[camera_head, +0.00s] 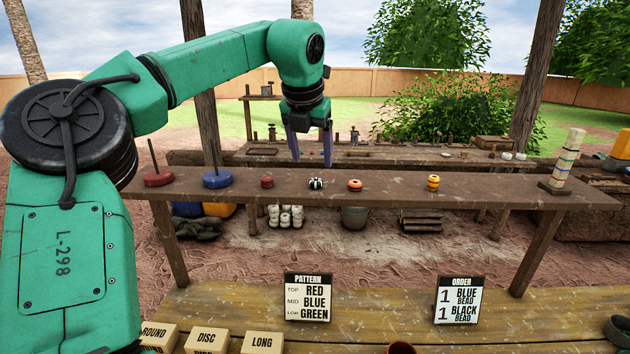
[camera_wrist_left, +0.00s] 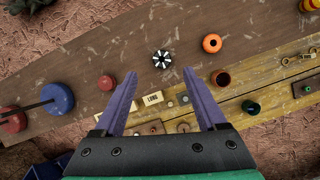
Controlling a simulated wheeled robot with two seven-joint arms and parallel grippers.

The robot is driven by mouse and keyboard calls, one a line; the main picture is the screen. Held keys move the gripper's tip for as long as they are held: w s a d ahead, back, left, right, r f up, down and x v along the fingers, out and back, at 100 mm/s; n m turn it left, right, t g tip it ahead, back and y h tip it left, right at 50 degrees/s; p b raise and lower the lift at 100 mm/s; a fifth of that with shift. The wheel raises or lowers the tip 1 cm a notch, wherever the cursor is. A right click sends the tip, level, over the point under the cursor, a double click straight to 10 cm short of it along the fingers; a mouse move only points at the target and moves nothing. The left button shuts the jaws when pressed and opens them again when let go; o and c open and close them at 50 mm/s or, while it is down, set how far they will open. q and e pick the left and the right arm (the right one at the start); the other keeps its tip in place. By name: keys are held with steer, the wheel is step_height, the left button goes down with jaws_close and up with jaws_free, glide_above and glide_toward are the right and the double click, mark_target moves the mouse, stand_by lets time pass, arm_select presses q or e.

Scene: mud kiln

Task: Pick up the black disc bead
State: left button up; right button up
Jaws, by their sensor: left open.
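My left gripper (camera_head: 311,162) is open and empty, pointing down above the raised plank, with its purple fingers apart. In the left wrist view its fingertips (camera_wrist_left: 160,74) frame the near side of a black-and-white striped bead (camera_wrist_left: 162,59), which lies just beyond them. The same bead (camera_head: 316,183) sits on the plank in the head view. It is the only black bead I can make out on the plank. Small dark beads (camera_wrist_left: 170,104) lie on the lower bench near the LONG block; their shape is too small to tell. My right gripper is not in view.
On the plank (camera_head: 480,192), a red bead (camera_head: 267,181) is left of the striped one, an orange bead (camera_head: 355,185) right. Red (camera_head: 158,179) and blue (camera_head: 217,180) discs with pegs stand left, a yellow-orange bead (camera_head: 433,182) and a striped stack (camera_head: 565,160) right. Signs stand on the front bench.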

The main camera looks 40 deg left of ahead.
arm_select(q)
steer(key=p+x, duration=0.2)
steer(key=x, duration=0.3)
steer(key=shift+w+d+f, duration=0.15)
steer(key=shift+w+f, duration=0.15)
steer(key=shift+s+f, duration=0.1)
steer(key=shift+f, duration=0.3)
jaws_close()
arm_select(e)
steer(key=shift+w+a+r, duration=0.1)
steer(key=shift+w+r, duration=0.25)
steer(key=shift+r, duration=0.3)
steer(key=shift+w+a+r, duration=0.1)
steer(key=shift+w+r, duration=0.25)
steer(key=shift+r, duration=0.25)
arm_select(q)
steer(key=shift+r, duration=0.25)
step_height(320, 180, up, 12)
step_height(320, 180, up, 8)
steer(key=p, duration=0.5)
glide_above(315, 182)
steer(key=shift+f, duration=0.2)
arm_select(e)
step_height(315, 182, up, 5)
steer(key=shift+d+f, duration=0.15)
